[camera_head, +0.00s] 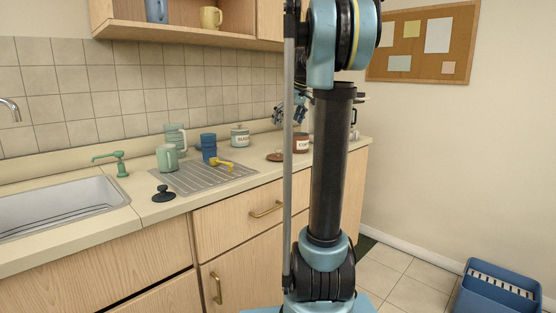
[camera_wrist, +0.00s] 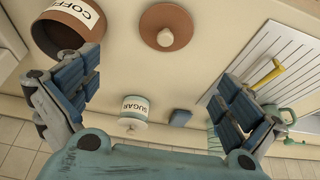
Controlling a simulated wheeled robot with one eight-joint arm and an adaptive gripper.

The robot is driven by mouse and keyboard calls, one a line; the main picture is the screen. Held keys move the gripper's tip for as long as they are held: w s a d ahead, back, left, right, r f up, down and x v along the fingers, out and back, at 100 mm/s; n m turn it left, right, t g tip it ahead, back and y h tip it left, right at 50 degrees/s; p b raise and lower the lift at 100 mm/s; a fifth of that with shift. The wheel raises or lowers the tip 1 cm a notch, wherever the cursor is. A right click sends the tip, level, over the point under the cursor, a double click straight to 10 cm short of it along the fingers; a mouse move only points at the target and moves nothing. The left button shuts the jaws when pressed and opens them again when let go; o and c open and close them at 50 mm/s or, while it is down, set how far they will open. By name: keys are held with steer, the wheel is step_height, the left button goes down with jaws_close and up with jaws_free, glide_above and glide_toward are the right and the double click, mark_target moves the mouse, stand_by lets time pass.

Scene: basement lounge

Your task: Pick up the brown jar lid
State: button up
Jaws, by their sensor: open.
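The brown jar lid (camera_wrist: 168,27) lies flat on the counter with its round knob up, at the top middle of the wrist view. In the head view the lid (camera_head: 275,157) is a small brown disc left of the brown coffee jar (camera_head: 301,146). My gripper (camera_wrist: 156,78) is open and empty above the counter, with its two blue fingers wide apart. The lid is beyond the fingertips in the picture, between their left and right positions, and nothing touches it. In the head view my arm partly hides the gripper.
The coffee jar (camera_wrist: 68,25) is close beside the left finger. The sugar jar (camera_wrist: 133,110) and a blue cup (camera_wrist: 180,117) show between the fingers. The grey drying mat (camera_head: 186,182) bears mugs, blue cups and a yellow utensil. A black knobbed stopper (camera_head: 163,194) lies near the sink (camera_head: 60,207).

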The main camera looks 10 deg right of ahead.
glide_toward(278, 150)
steer(key=w+f, duration=0.1)
steer(key=f, duration=0.1)
steer(key=w+a+f, duration=0.1)
steer(key=w+f, duration=0.1)
steer(key=shift+f, duration=0.15)
steer(key=shift+s+x, duration=0.15)
steer(key=shift+x, duration=1.2)
steer(key=shift+s+x, duration=0.15)
steer(key=shift+x, duration=1.2)
steer(key=shift+f, duration=0.1)
steer(key=shift+c, duration=0.2)
steer(key=shift+s, duration=0.1)
steer(key=c, duration=1.1)
